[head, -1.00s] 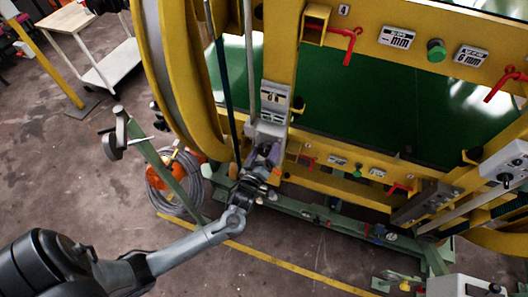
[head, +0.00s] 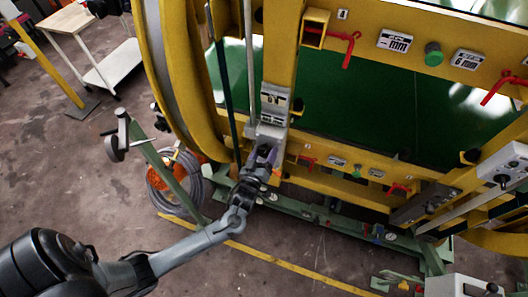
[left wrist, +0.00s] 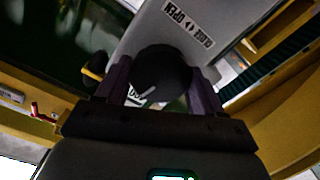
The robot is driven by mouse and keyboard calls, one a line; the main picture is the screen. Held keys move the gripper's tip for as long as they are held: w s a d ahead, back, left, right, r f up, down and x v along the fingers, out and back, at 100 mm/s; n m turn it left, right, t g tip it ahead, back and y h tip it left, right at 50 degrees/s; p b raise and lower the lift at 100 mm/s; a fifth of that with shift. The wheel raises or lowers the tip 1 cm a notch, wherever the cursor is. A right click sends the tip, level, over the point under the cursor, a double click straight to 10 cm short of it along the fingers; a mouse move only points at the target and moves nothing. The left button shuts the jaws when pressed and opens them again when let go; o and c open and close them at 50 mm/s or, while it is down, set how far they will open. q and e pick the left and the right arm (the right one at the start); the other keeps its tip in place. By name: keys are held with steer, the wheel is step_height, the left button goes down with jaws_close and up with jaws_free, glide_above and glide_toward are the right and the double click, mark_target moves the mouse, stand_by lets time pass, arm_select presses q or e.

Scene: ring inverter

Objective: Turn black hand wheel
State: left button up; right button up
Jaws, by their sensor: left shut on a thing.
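The black hand wheel (left wrist: 160,72) shows in the left wrist view as a dark round knob in front of a grey housing (left wrist: 178,30) with a printed label. My left gripper (left wrist: 160,88) has its two purple-grey fingers on either side of the wheel and is shut on it. In the head view my left gripper (head: 264,157) is at the grey box low on the yellow upright, and its fingers and wrist hide the wheel there. My right gripper is in neither view.
The yellow ring inverter frame (head: 284,50) with red handles (head: 350,48) and a green button (head: 434,53) fills the right. A green stand (head: 165,172) with a crank and coiled cable (head: 180,200) lies left of my gripper. Floor at lower left is clear around my arm.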

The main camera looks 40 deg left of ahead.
arm_select(q)
steer(key=m+p, duration=0.2)
steer(key=m, duration=0.3)
steer(key=shift+r+p, duration=0.1)
steer(key=shift+p, duration=0.3)
steer(key=m+p, duration=0.2)
steer(key=m, duration=0.4)
steer(key=shift+d, duration=0.1)
steer(key=m+p, duration=0.2)
steer(key=m, duration=0.3)
steer(key=shift+p, duration=0.3)
steer(key=m+p, duration=0.2)
steer(key=m, duration=0.3)
steer(key=shift+m, duration=0.4)
steer(key=m, duration=0.2)
steer(key=m+p, duration=0.1)
steer(key=m, duration=0.2)
steer(key=shift+f+m+p, duration=0.2)
steer(key=shift+m+p, duration=0.1)
steer(key=m+p, duration=0.1)
steer(key=m, duration=0.4)
steer(key=m+p, duration=0.1)
steer(key=m, duration=0.4)
steer(key=shift+m+p, duration=0.3)
steer(key=shift+m, duration=0.1)
steer(key=m, duration=0.3)
steer(key=shift+f+m+p, duration=0.1)
steer(key=shift+m+p, duration=0.2)
steer(key=shift+m, duration=0.8)
